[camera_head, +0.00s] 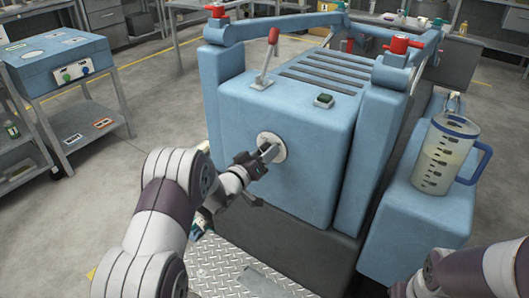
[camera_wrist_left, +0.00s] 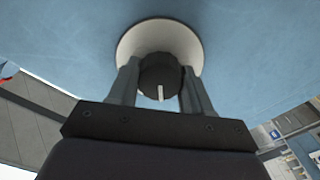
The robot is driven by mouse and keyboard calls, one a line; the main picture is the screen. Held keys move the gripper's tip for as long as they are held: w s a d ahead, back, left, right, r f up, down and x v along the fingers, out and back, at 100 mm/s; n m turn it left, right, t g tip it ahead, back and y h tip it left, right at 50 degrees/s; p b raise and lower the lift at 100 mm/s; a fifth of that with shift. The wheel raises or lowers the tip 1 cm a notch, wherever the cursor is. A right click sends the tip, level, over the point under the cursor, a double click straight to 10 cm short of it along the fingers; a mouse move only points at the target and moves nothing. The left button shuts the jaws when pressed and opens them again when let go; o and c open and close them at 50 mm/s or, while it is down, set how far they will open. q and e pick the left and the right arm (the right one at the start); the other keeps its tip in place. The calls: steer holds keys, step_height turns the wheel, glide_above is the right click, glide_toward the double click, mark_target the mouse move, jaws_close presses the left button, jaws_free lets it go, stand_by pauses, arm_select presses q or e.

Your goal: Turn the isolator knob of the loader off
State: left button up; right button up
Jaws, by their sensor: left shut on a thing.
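The loader (camera_head: 290,135) is a blue machine in the middle of the head view. On its front face is a round pale plate (camera_head: 279,142), the base of the isolator knob. In the left wrist view the knob (camera_wrist_left: 160,75) is dark and round with a white pointer line, in front of its pale plate (camera_wrist_left: 190,37). My left gripper (camera_head: 265,155) reaches the knob from the left, its fingers on both sides of the knob and shut on it. It also shows in the left wrist view (camera_wrist_left: 158,90). My right arm is at the lower right; its gripper is out of view.
A measuring jug (camera_head: 443,155) stands on the blue ledge at right. A cart with a blue box (camera_head: 55,60) stands at left. Tread plate (camera_head: 235,275) lies below.

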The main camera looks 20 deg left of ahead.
arm_select(q)
steer(key=shift+r, duration=0.15)
steer(key=o, duration=1)
steer(key=shift+o, duration=0.2)
steer(key=v, duration=1.2)
steer(key=shift+s+p, duration=0.3)
steer(key=shift+p, duration=0.15)
steer(key=shift+a, duration=0.15)
